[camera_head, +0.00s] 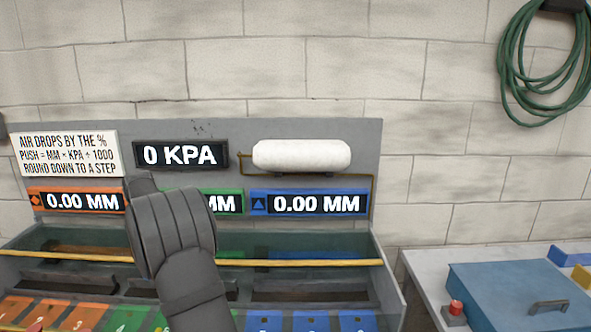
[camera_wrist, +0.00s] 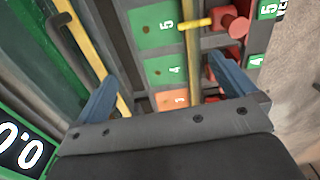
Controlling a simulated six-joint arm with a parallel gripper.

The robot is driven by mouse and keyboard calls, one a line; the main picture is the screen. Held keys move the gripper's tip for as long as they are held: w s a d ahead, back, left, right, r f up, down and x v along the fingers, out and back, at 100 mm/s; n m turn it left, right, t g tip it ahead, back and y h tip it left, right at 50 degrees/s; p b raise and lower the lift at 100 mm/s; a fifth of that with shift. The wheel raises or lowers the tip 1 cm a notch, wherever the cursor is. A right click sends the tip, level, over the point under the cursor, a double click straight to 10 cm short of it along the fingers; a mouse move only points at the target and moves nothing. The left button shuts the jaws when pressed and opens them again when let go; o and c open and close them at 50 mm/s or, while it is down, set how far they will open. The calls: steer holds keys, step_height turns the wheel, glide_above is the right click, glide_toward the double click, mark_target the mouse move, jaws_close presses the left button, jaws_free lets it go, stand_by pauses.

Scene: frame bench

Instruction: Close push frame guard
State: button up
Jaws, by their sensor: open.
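The guard is a clear greenish panel (camera_head: 300,243) with a yellow front bar (camera_head: 310,262), lying across the back part of the bench frame in the head view. Numbered coloured tiles in front of the bar look uncovered. In the wrist view, the panel (camera_wrist: 40,45) is at the left, with a yellow bar and a dark handle (camera_wrist: 75,45) beside it. My gripper (camera_wrist: 165,72) is open and empty, its blue fingers spread over green and orange tiles, the left finger close to the yellow bar. Contact cannot be told. In the head view my dark wrist hides the fingers and part of the bar.
A second yellow bar (camera_wrist: 192,60) runs between the fingers, near a red knob (camera_wrist: 232,22). Behind the guard stand orange (camera_head: 75,201) and blue (camera_head: 308,203) displays reading 0.00 MM, a 0 KPA display (camera_head: 180,155) and a white tank (camera_head: 301,155). A blue box (camera_head: 510,290) sits right.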

steer(key=shift+s+a+r, duration=0.25)
steer(key=shift+s+a, duration=0.05)
steer(key=shift+a, duration=0.1)
